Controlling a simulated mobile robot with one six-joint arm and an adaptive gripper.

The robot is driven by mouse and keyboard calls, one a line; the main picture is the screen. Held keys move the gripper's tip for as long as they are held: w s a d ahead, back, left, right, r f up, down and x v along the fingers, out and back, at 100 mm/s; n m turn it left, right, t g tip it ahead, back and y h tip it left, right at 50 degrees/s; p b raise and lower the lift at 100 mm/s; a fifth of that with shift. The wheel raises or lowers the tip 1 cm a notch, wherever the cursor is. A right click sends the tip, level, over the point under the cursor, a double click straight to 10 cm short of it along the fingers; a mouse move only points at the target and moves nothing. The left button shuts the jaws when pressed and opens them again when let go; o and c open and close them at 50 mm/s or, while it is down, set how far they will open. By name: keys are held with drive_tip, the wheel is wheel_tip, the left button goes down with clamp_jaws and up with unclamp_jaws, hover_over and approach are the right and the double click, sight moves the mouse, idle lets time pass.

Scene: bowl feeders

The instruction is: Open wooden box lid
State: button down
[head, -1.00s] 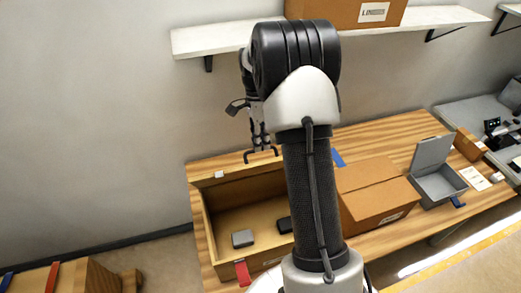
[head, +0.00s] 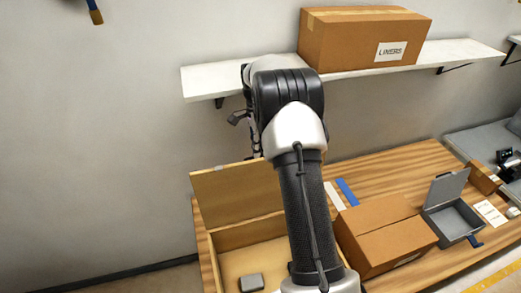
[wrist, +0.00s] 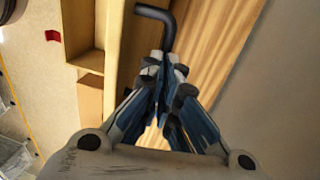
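The wooden box (head: 248,236) stands on the table, mostly left of my arm. Its lid (head: 235,197) is raised at the back, roughly upright, with its plain inner face showing. A grey block (head: 251,282) lies inside the box. In the head view my gripper is mostly hidden behind my arm and the lid. In the wrist view my gripper (wrist: 165,62) has its fingers drawn together at the end of a bent black handle (wrist: 166,22). The fingertips appear closed around the handle, beside the lid's edge.
A cardboard box (head: 385,232) stands right of the wooden box. Further right is an open grey box (head: 452,218). Blue (head: 347,191) and white strips lie on the table behind. A shelf (head: 208,83) with a carton (head: 352,38) hangs above, close to my arm.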

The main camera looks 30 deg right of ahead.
drive_tip(key=c, duration=2.3)
unclamp_jaws()
drive_tip(key=shift+s+a+f+g, duration=0.15)
drive_tip(key=shift+s+f, duration=0.25)
drive_tip(key=shift+f, duration=0.2)
drive_tip(key=shift+s+a+f+g, duration=0.15)
drive_tip(key=shift+s+f, duration=0.2)
drive_tip(key=shift+f, duration=0.25)
drive_tip(key=o, duration=0.4)
drive_tip(key=shift+d, duration=0.1)
drive_tip(key=shift+o, duration=1.1)
drive_tip(key=shift+w+f, duration=0.1)
drive_tip(key=shift+w, duration=0.15)
drive_tip(key=v, duration=1.2)
drive_tip(key=shift+d+r, duration=0.2)
drive_tip(key=shift+r, duration=0.1)
